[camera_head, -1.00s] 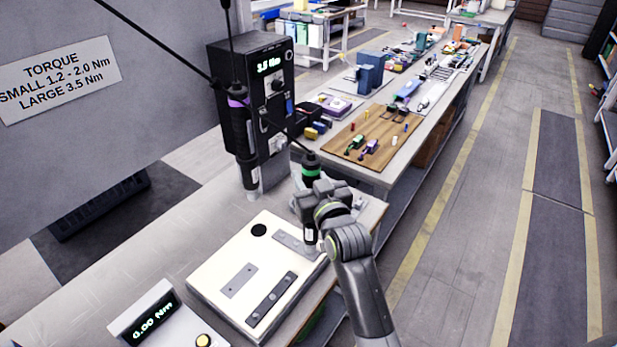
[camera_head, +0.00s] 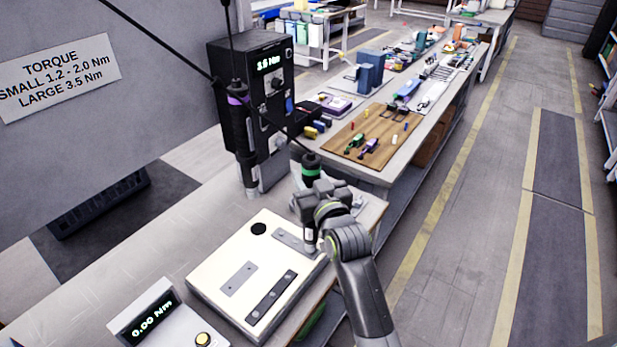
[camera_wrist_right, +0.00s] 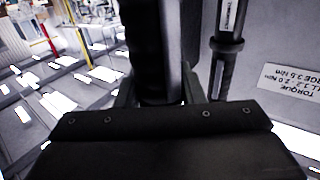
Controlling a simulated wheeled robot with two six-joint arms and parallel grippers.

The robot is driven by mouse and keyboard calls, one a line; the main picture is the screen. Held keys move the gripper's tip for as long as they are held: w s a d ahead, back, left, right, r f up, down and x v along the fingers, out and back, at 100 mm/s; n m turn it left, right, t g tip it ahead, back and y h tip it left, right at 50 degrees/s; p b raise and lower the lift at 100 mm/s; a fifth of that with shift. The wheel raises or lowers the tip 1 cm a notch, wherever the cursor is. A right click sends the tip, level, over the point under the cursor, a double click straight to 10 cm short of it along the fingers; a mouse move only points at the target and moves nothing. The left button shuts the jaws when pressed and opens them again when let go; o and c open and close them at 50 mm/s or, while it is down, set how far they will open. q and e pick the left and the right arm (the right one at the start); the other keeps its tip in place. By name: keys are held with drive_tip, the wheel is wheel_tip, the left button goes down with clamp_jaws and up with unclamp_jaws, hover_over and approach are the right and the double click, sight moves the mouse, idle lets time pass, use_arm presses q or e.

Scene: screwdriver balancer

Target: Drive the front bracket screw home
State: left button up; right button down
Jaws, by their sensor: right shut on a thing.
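A black screwdriver with a green band (camera_head: 311,172) hangs upright on a cable over the right side of the pale work plate (camera_head: 213,283). My right gripper (camera_head: 316,190) is shut on it; its dark body stands between the fingers in the right wrist view (camera_wrist_right: 148,45). The driver's lower end is mostly hidden behind my gripper, close to the right end of the rear grey bracket (camera_head: 292,239). I cannot tell whether it touches. A middle grey bracket (camera_head: 238,279) and a dark front bracket (camera_head: 270,297) lie on the plate. My left gripper is out of view.
A purple-banded screwdriver (camera_head: 238,100) hangs beside a black controller box (camera_head: 270,95) reading 3.5 Nm. A torque display (camera_head: 152,315) at the front left reads 0.00 Nm. A wooden board (camera_head: 375,125) with small tools lies on the bench behind. The aisle at right is clear.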

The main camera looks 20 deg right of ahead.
sight(309, 160)
drive_tip(key=shift+f+b, duration=0.35)
drive_tip(key=shift+f, duration=0.5)
idle(0.4)
drive_tip(key=shift+w+r+p, duration=0.1)
drive_tip(key=shift+r+p, duration=0.7)
drive_tip(key=shift+p, duration=0.1)
wheel_tip(309, 160, up, 5)
drive_tip(key=p, duration=0.4)
drive_tip(key=shift+f+p, duration=0.1)
drive_tip(key=shift+p, duration=0.3)
